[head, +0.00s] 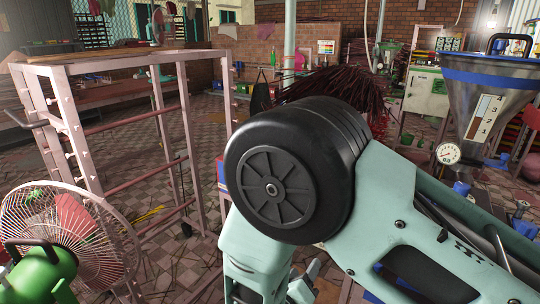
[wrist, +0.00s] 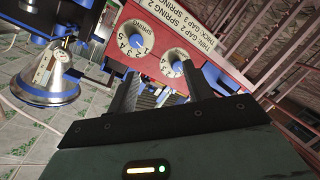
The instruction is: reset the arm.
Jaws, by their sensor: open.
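My gripper (wrist: 160,82) shows in the wrist view with two dark fingers apart and nothing between them. Beyond the fingertips is a red panel (wrist: 215,62) with two numbered dials. The left dial (wrist: 135,42) is marked SPRING, and the right dial (wrist: 176,64) is partly covered by a finger. In the head view my pale green arm, with a large black joint, fills the lower middle and right. It is bent there and hides much of what lies behind it.
A pink rack (head: 128,62) and a fan (head: 60,232) stand at the left in the head view. A metal hopper (head: 485,105) with a gauge (head: 447,153) is close at the right. Dark red sticks (head: 345,88) are behind my arm. Tiled floor (head: 165,275) shows between.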

